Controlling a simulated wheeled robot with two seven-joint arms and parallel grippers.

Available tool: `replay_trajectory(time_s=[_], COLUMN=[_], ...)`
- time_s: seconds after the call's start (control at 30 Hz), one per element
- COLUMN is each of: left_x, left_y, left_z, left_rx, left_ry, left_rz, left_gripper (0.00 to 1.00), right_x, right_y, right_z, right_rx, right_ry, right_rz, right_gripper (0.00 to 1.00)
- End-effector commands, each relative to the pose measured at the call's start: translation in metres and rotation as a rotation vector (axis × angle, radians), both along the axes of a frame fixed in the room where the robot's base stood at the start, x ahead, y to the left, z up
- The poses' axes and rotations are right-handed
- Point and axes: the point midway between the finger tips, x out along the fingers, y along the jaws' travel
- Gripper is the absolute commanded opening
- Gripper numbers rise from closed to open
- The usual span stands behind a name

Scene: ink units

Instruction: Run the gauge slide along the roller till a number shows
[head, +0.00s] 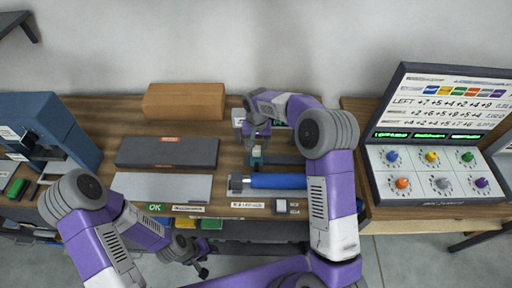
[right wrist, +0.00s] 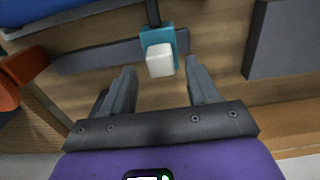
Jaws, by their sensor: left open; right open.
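The blue roller (head: 278,181) lies across the front of the bench, and a bit of it shows at the top left of the right wrist view (right wrist: 30,12). Behind it is a dark gauge rail (head: 288,160) with a teal slide (head: 256,162) near its left end. The slide has a white knob (right wrist: 160,60). My right gripper (head: 258,138) is open just above the slide. In the right wrist view the knob shows between its fingertips, apart from both. My left gripper (head: 202,270) is open and empty, low in front of the bench. I see no number on the gauge.
A dark grey slab (head: 168,152) and a light grey plate (head: 162,188) lie left of the roller. A cardboard-brown box (head: 184,101) stands behind. A knob console (head: 432,172) stands at right, a blue machine (head: 48,128) at left.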

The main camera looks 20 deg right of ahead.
Motion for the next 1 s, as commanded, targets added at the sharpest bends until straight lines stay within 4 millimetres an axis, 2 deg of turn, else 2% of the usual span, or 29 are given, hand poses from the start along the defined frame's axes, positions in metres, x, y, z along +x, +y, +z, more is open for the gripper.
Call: replay_trajectory(time_s=[0.1,0.23,0.6,0.9,1.0], left_x=[0.000,0.001,0.001,0.001,0.001], left_y=[0.000,0.000,0.000,0.000,0.000], left_z=[-0.001,-0.001,-0.001,-0.001,-0.001], left_rx=[0.000,0.000,0.000,0.000,0.000], left_ry=[-0.001,-0.001,-0.001,-0.001,-0.001], left_rz=[0.000,0.000,0.000,0.000,0.000], left_gripper=[0.43,0.43,0.43,0.43,0.43], right_x=[-0.001,0.000,0.000,0.000,0.000], right_y=[0.000,0.000,0.000,0.000,0.000], right_z=[-0.020,-0.032,-0.038,-0.038,-0.038], right_rx=[0.001,0.001,0.001,0.001,0.001], right_ry=[0.003,0.001,0.000,0.000,0.000], right_rz=[0.001,0.001,0.002,0.002,0.002], right_gripper=[0.60,0.60,0.58,0.12,0.00])
